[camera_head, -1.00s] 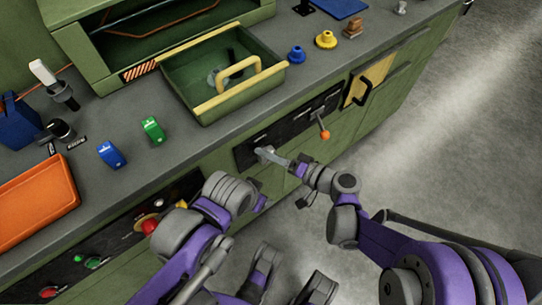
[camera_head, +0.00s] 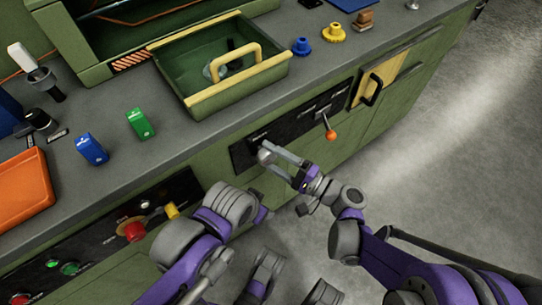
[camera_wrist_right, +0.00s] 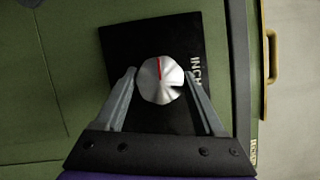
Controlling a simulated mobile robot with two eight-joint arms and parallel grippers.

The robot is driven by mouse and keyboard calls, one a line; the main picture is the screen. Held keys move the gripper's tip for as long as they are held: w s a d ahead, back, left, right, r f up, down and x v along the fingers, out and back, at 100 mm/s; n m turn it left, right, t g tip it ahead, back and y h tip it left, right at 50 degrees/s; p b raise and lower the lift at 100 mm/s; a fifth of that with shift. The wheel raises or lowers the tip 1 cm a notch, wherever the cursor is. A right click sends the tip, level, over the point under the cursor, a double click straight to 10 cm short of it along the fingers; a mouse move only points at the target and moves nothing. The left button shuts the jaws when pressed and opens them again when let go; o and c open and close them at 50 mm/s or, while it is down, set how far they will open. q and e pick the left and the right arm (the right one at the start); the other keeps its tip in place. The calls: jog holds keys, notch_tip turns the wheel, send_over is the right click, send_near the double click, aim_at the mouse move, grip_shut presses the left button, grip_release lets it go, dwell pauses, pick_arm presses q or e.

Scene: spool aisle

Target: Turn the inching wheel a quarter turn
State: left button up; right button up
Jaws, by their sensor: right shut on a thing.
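The inching wheel (camera_wrist_right: 161,82) is a round silver knob with a red line on its face, on a black panel marked "INCH" in the right wrist view. The red line points nearly to the top of that picture. My right gripper (camera_head: 271,153) is shut on the wheel, one finger on each side of it. In the head view the wheel (camera_head: 264,157) is small and partly hidden by the fingers. My left gripper (camera_head: 262,213) is low in front of the bench, apart from the wheel; its fingers do not show clearly.
A lever with an orange knob (camera_head: 330,134) sits just right of the wheel. A yellow door with a black handle (camera_head: 374,88) is farther right. A green tray (camera_head: 276,77) stands on the bench above. A red button (camera_head: 132,231) is at lower left.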

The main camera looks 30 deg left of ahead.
jog(key=shift+m, duration=0.3)
dwell(0.4)
jog(key=o, duration=1.4)
jog(key=shift+c, duration=0.2)
jog(key=shift+d, duration=0.1)
jog(key=d+f+p, duration=0.1)
jog(key=d, duration=0.9)
jog(key=shift+d+f, duration=0.15)
jog(key=shift+d, duration=0.15)
jog(key=shift+s, duration=0.15)
